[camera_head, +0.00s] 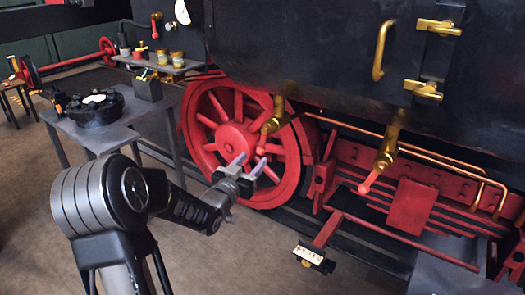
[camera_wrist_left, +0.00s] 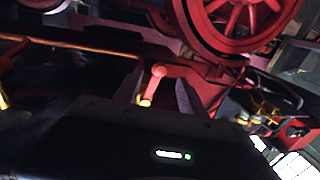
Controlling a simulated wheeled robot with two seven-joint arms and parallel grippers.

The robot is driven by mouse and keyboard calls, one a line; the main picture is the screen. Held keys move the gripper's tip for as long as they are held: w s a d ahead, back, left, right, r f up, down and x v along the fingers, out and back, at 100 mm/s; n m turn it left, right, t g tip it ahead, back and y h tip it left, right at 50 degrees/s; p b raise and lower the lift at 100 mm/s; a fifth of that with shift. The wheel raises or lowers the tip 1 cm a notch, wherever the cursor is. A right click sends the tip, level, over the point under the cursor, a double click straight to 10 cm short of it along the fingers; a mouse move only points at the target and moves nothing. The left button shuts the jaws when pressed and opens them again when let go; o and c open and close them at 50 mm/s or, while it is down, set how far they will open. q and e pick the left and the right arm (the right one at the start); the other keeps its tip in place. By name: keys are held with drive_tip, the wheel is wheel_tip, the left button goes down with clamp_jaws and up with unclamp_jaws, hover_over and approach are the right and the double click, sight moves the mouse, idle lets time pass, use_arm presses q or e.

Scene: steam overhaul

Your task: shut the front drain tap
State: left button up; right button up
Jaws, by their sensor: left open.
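Two brass drain taps with red-ended levers hang under the black engine body. The left tap (camera_head: 273,116) is in front of the red wheel, its lever pointing down. The right tap (camera_head: 388,150) has its lever slanting down to the left. Which one is the front tap is not marked. My left gripper (camera_head: 246,164) is open and empty, just below the left tap's lever. In the left wrist view a red lever (camera_wrist_left: 154,80) with a brass end shows between the open fingers, apparently not gripped. My right gripper is not in view.
The big red spoked wheel (camera_head: 232,135) stands close behind my left gripper. A copper pipe (camera_head: 440,158) runs along the engine's underside. A grey table (camera_head: 115,132) with a dark round part stands at left. Brown floor is open in front.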

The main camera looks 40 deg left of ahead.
sight(259, 154)
use_arm(q)
drive_tip(key=p+x, duration=0.1)
drive_tip(key=x, duration=0.6)
drive_tip(key=shift+c, duration=0.2)
clamp_jaws()
idle(1.1)
